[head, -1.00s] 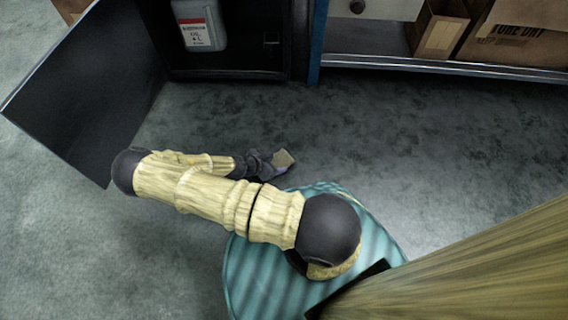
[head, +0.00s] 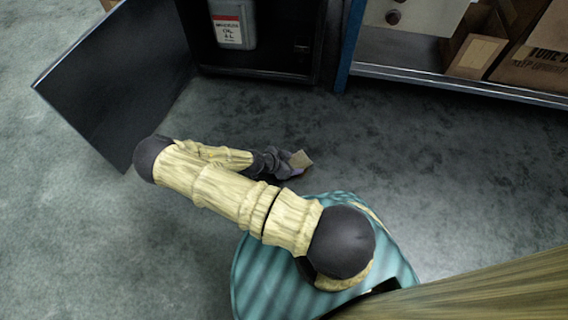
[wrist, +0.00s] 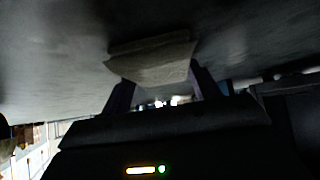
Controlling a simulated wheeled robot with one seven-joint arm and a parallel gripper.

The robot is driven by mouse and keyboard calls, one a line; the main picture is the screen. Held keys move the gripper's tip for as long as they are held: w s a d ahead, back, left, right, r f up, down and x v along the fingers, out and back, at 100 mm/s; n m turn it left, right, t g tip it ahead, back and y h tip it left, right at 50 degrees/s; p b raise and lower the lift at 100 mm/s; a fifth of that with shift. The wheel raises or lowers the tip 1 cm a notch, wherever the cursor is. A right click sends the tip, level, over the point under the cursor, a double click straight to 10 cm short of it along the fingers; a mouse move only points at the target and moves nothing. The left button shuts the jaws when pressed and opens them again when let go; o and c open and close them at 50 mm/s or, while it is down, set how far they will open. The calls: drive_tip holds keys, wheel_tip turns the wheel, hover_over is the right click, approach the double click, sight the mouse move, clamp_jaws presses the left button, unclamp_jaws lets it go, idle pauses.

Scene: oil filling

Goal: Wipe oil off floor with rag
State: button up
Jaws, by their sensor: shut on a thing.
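A tan rag (head: 300,159) is held at the tip of my gripper (head: 293,168), low over the grey floor in front of the open cabinet. In the wrist view the rag (wrist: 152,60) lies between the two fingers of my gripper (wrist: 158,85), which are shut on it. The rag is close to the floor; I cannot tell whether it touches. No distinct oil patch can be made out on the floor (head: 420,165), which is mottled with dark areas.
An open dark cabinet (head: 265,76) holds an oil canister (head: 234,24) at the back. Its door (head: 115,75) stands open at left. A blue-edged shelf (head: 450,82) with cardboard boxes (head: 540,60) is at back right. Floor right of my gripper is clear.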

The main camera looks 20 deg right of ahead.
sight(308, 157)
drive_tip(key=d+p, duration=0.2)
drive_tip(key=d, duration=0.4)
drive_tip(key=shift+s+a, duration=0.35)
drive_tip(key=shift+a, duration=0.5)
drive_tip(key=shift+s+a, duration=0.3)
drive_tip(key=shift+a, duration=0.5)
drive_tip(key=shift+s+a, duration=0.35)
drive_tip(key=shift+a, duration=0.5)
wheel_tip(308, 157, up, 7)
drive_tip(key=p, duration=0.5)
